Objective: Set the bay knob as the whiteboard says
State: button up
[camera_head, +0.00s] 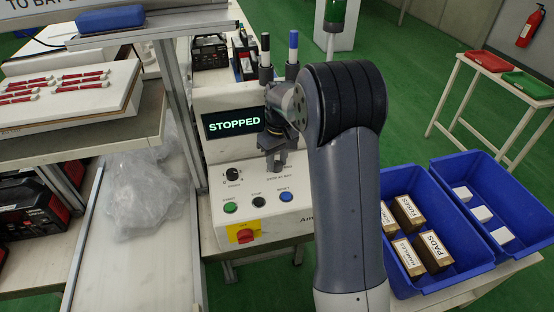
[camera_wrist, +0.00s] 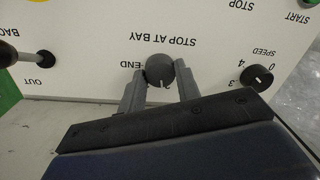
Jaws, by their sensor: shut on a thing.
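The bay knob (camera_wrist: 158,70) is a dark round knob on the white panel, under the printed words STOP AT BAY and beside the word END. A pale line marks its lower part in the wrist view. My gripper (camera_wrist: 160,78) is shut on it, one finger on each side. In the head view my gripper (camera_head: 277,160) is against the control box and hides the knob. The display (camera_head: 233,122) reads STOPPED. A white board (camera_head: 40,6) with black lettering is cut off at the top left; only part of its text, TO BA, shows.
A speed knob (camera_wrist: 257,77) is near the right finger. A black lever (camera_wrist: 40,60) marked OUT is at left. Green, black and blue (camera_head: 284,196) buttons and a red switch on yellow (camera_head: 245,235) are below. Blue bins (camera_head: 437,280) stand right; a shelf (camera_head: 120,150) stands left.

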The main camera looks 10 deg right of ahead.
aim_at(279, 162)
jog(key=o, duration=1)
jog(key=shift+c, duration=0.2)
jog(key=shift+r, duration=0.1)
notch_tip(279, 162, up, 11)
jog(key=shift+w+d, duration=0.15)
jog(key=shift+d, duration=0.15)
jog(key=shift+f, duration=0.2)
